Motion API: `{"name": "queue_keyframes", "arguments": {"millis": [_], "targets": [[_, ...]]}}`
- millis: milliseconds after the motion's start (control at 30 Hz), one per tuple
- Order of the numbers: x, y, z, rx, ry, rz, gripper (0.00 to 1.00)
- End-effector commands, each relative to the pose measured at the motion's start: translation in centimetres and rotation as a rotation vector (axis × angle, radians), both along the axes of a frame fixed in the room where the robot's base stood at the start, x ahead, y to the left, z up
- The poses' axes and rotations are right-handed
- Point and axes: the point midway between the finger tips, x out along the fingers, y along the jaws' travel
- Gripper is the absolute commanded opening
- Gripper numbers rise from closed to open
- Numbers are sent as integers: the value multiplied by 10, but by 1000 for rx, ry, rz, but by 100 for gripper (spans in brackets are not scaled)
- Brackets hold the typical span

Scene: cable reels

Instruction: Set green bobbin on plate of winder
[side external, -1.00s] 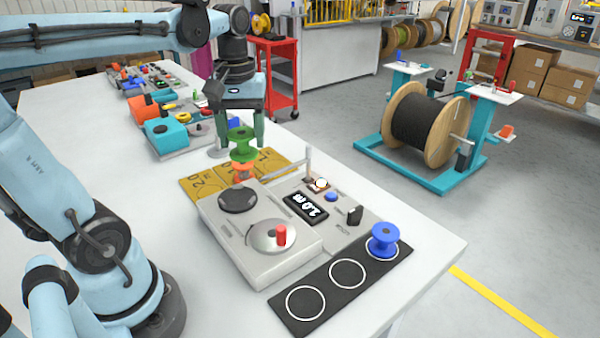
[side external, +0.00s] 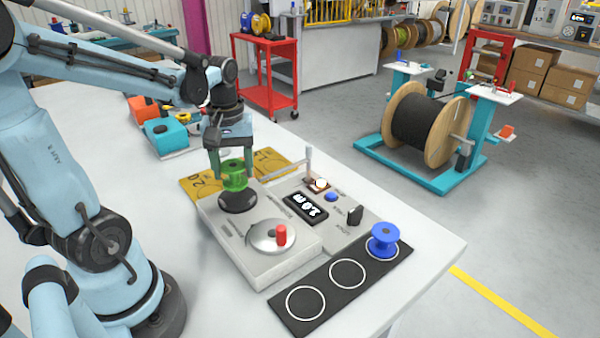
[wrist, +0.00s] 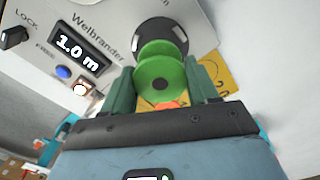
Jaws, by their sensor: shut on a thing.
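The green bobbin (side external: 235,180) is upright between the two fingers of my gripper (side external: 234,168), which is shut on it. In the wrist view the green bobbin (wrist: 161,78) sits between the fingertips of my gripper (wrist: 163,84). The winder (side external: 260,245) is a light grey box, and its round black plate (side external: 238,203) is directly under the bobbin in the side view. In the wrist view the black plate (wrist: 160,33) shows just beyond the bobbin. I cannot tell whether bobbin and plate touch.
An orange thing (wrist: 168,105) shows partly behind the bobbin. A blue bobbin (side external: 383,240) stands on a black strip with white rings (side external: 320,300). A display panel (side external: 306,207) is to the right.

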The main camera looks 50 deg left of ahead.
Motion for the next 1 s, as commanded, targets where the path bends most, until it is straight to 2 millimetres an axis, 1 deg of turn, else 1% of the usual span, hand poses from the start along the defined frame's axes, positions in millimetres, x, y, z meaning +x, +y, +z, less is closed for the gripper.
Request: {"name": "queue_keyframes", "arguments": {"millis": [133, 567, 1000], "targets": [[0, 0, -10, 0, 0, 0, 29], [0, 0, -13, 0, 0, 0, 29], [0, 0, -33, 0, 0, 0, 29]]}}
